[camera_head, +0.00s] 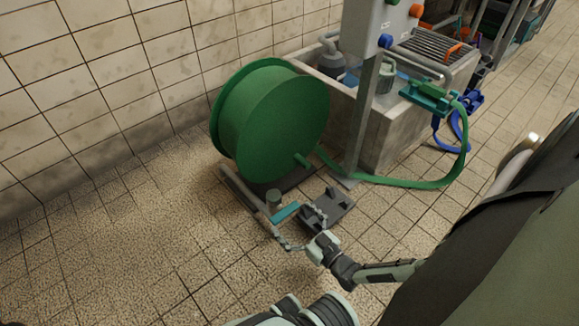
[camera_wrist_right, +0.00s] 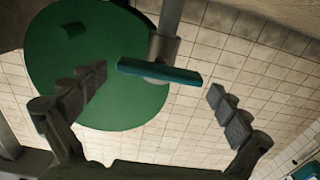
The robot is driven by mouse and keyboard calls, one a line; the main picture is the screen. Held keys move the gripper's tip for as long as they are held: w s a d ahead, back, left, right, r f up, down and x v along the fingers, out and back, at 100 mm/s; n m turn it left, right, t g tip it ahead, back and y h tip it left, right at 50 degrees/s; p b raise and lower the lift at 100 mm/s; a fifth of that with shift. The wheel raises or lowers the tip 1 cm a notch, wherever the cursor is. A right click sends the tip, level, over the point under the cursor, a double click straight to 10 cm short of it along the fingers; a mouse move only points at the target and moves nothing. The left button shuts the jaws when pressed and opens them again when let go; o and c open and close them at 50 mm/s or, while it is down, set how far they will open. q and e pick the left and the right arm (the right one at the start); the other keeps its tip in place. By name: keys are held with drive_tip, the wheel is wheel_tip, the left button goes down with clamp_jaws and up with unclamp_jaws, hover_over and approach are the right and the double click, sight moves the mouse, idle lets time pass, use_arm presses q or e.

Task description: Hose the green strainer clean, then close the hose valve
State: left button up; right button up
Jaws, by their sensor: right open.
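A teal lever (camera_head: 286,212) sits on the grey pipe (camera_head: 248,197) beside the green hose reel (camera_head: 270,115); I take it as the hose valve. My right gripper (camera_head: 304,229) is open just in front of it. In the right wrist view the lever (camera_wrist_right: 160,72) lies across the gap between the open fingers (camera_wrist_right: 158,97), apart from both. The green hose (camera_head: 400,181) runs from the reel over the floor up to a green fitting (camera_head: 430,95) on the trough's rim. A grey-green round piece (camera_head: 374,80) is in the trough; I cannot tell whether it is the strainer.
A concrete trough (camera_head: 392,135) stands behind the reel, with a grey control box (camera_head: 376,22) on a post in front. A blue hose (camera_head: 459,125) hangs at its right end. The tiled floor at left is clear.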

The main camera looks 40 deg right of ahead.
drive_tip(key=shift+w, duration=0.35)
drive_tip(key=c, duration=0.9)
